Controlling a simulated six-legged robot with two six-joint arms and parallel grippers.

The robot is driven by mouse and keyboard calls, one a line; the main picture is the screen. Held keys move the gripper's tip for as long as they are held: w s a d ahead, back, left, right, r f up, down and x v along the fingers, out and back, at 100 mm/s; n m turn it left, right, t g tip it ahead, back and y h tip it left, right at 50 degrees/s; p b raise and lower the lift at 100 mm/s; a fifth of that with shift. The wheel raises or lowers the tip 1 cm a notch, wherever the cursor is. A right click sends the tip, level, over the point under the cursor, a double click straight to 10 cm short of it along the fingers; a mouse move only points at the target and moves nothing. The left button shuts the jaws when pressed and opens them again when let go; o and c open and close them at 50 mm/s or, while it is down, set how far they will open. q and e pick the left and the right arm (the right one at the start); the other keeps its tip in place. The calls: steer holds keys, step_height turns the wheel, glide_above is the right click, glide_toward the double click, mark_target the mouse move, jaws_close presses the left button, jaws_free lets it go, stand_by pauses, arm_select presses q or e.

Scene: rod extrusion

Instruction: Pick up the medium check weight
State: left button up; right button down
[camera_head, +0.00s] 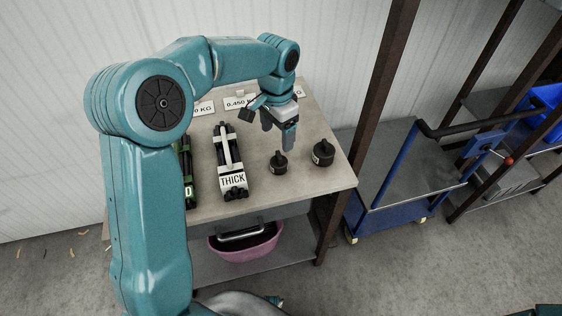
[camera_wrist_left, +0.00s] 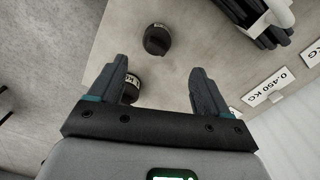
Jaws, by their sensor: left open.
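Two black knobbed weights stand upright on the table: a smaller one (camera_head: 279,163) and a larger one (camera_head: 323,153) to its right. I cannot tell by label which is the medium one. My left gripper (camera_head: 278,137) is open, pointing down above the table behind the smaller weight, touching neither. In the left wrist view, one dark weight (camera_wrist_left: 157,40) lies beyond the open fingers (camera_wrist_left: 158,70). The other weight (camera_wrist_left: 131,88), with a pale label, shows partly between the fingers near the left one, which hides some of it. My right gripper is not in view.
A bundle of dark rods marked THICK (camera_head: 233,181) lies left of the weights, with a green-banded bundle (camera_head: 187,170) partly behind my arm. White weight cards (camera_head: 240,103) line the table's back. A purple tub (camera_head: 245,243) sits below. A blue cart (camera_head: 395,180) stands right.

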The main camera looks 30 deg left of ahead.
mark_target(277, 155)
arm_select(q)
step_height(277, 155, down, 5)
steer(key=shift+f, duration=0.2)
steer(key=shift+s+f, duration=0.25)
steer(key=shift+f, duration=0.2)
steer(key=f, duration=0.5)
steer(key=shift+s+d+b, duration=0.15)
steer(key=shift+d+b, duration=0.05)
steer(key=shift+b, duration=0.1)
steer(key=shift+r, duration=0.1)
jaws_close()
steer(key=shift+r, duration=0.1)
